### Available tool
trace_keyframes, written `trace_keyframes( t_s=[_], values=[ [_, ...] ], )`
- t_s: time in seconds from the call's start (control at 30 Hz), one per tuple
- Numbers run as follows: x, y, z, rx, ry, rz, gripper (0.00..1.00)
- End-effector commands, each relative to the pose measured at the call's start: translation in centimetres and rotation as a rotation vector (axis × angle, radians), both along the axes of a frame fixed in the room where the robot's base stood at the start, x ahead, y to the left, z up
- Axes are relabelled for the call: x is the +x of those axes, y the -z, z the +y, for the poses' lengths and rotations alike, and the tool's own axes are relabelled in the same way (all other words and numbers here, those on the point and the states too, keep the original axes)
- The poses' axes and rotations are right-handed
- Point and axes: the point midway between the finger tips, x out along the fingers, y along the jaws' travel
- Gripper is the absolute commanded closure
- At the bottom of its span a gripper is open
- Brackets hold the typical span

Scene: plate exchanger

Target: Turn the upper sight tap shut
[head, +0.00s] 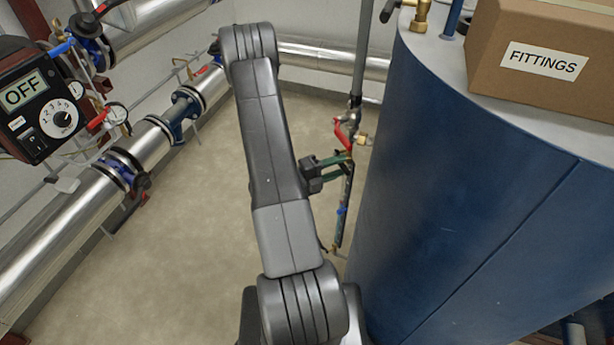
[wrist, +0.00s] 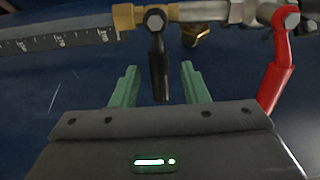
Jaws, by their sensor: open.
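The upper sight tap is a brass body (wrist: 130,17) with a black lever (wrist: 158,65), at the end of the scaled sight glass (wrist: 60,40) in the wrist view. Its lever points toward my gripper, crosswise to the glass. My gripper (wrist: 160,88) is open, with one green finger on each side of the lever and a visible gap on both sides. In the head view my gripper (head: 337,162) is beside the upright sight glass (head: 346,188), just below a red lever (head: 341,134). The black lever is hard to make out there.
The red lever (wrist: 277,85) is close to the right finger in the wrist view. The big blue tank (head: 470,190) stands right behind the sight glass, with a FITTINGS box (head: 540,60) on top. A blue lever (head: 341,210) is lower down. Floor to the left is clear.

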Motion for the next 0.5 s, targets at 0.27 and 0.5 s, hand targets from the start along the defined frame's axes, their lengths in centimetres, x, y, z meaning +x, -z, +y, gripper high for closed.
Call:
trace_keyframes(
  t_s=[0.27,0.5],
  values=[
    [-1.5,0.0,3.8,-0.001,-0.005,0.002,0.59],
    [-2.7,0.0,6.8,0.0,-0.005,0.001,0.59]
  ],
)
